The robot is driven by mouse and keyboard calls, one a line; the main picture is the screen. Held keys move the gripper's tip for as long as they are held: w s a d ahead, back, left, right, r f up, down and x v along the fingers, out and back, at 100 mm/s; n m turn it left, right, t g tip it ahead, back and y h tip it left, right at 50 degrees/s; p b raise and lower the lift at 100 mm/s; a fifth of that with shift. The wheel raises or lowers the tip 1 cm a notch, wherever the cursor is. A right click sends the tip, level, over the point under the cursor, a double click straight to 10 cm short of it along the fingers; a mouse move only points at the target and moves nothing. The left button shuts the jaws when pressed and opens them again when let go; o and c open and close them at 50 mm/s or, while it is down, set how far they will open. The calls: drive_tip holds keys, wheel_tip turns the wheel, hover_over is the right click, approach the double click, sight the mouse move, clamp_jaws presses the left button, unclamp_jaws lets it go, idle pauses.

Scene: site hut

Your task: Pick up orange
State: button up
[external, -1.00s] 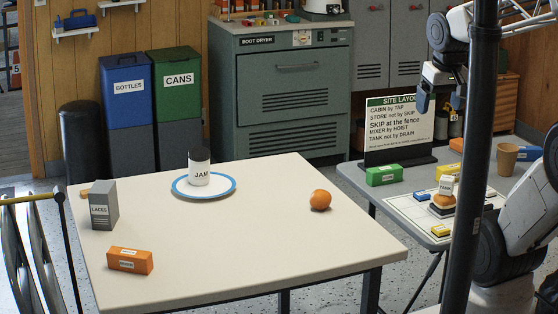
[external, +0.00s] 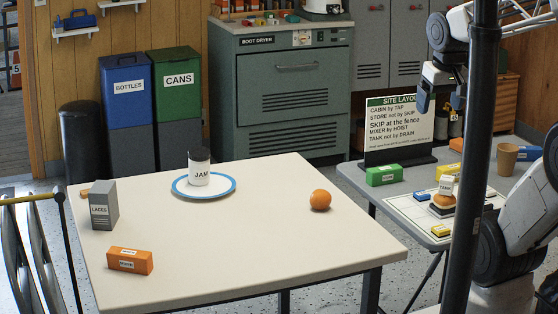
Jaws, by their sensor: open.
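The orange (external: 320,200) is a round fruit sitting on the right part of the cream table (external: 240,250). Nothing touches it. My gripper (external: 438,105) is at the upper right, in front of the site layout sign, well above and to the right of the orange. Its jaws are apart and nothing shows between them. A dark post partly hides my arm.
A grey laces box (external: 104,205) and an orange box (external: 130,261) are at the left. The side table holds a sign (external: 399,128), a green box (external: 384,175) and a cup (external: 507,158). The table around the orange is clear.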

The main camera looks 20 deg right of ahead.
drive_tip(key=w+a+f+m+g+y, duration=0.1)
drive_tip(key=w+a+f+m+y, duration=0.1)
drive_tip(key=w+f+m+y, duration=0.4)
drive_tip(key=w+a+f+m+y, duration=0.2)
drive_tip(key=w+f, duration=0.6)
drive_tip(key=w, duration=0.3)
drive_tip(key=w+a+f+m+g+y, duration=0.1)
drive_tip(key=w+a+f+m+y, duration=0.25)
drive_tip(key=w+f, duration=0.4)
drive_tip(key=m+t+y, duration=0.2)
drive_tip(key=m+t, duration=0.2)
drive_tip(key=m, duration=0.3)
approach(326, 196)
drive_tip(key=shift+w+a+f+h, duration=0.15)
drive_tip(key=shift+w+a+f, duration=0.2)
drive_tip(key=shift+w, duration=0.25)
drive_tip(key=shift+w+a+f+h, duration=0.1)
drive_tip(key=shift+w+a+f, duration=0.2)
drive_tip(key=shift+w, duration=0.3)
drive_tip(key=shift+a, duration=0.1)
drive_tip(key=shift+x, duration=1.15)
drive_tip(key=shift+w+a+f, duration=0.1)
drive_tip(key=shift+a, duration=0.05)
drive_tip(key=shift+x, duration=2.45)
